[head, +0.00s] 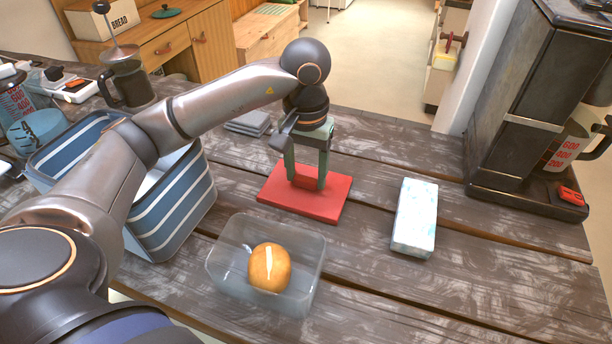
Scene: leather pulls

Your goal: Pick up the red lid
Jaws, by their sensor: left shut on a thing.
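The red lid (325,205) is a flat red rectangle with a raised grip block in its middle. It lies on or just above the dark wooden table, behind the clear container; I cannot tell whether it touches the wood. My left gripper (306,182) points down with its green fingers on either side of the raised grip and is shut on it. The fingers hide part of the lid. My right gripper is not in the head view.
A clear container (225,262) with a round brown bun (270,267) stands in front of the lid. A blue striped basket (178,217) is at left. A pale blue-white block (415,218) lies at right. A coffee machine (510,110) stands at far right.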

